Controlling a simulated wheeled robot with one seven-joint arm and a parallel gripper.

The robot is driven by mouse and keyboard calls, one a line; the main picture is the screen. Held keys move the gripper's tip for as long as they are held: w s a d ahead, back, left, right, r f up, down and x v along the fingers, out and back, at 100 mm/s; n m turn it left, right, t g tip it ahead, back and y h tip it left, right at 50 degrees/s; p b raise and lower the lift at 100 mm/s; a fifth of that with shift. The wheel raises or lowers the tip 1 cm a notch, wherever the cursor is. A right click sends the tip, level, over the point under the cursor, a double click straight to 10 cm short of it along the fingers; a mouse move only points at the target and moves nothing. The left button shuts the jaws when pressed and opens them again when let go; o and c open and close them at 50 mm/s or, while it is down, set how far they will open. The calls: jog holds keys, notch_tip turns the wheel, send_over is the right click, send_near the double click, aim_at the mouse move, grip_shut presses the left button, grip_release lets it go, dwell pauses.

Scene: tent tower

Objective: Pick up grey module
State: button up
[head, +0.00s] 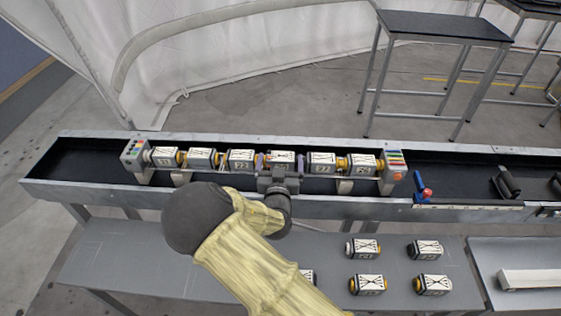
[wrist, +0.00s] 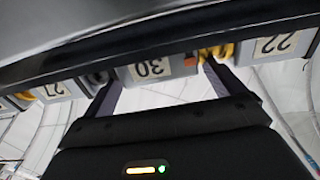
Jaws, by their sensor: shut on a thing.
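A grey module (head: 281,157) with a pale label sits in the row on the rack, in line with its neighbours. In the wrist view its label reads 30 (wrist: 150,68). My gripper (head: 280,163) reaches it from the front, with one finger at each end of the module. The wrist view shows the gripper (wrist: 158,78) shut on this module. No clear lift above the row can be seen. The module's underside is hidden.
Similar modules flank it on the left (head: 241,160) and right (head: 321,163). A left end block (head: 134,154) and a right end block (head: 393,172) close the row. Several loose modules lie on the lower grey table (head: 140,258).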

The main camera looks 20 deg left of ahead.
notch_tip(320, 180, up, 10)
jog(key=shift+b, duration=0.4)
dwell(0.3)
dwell(0.4)
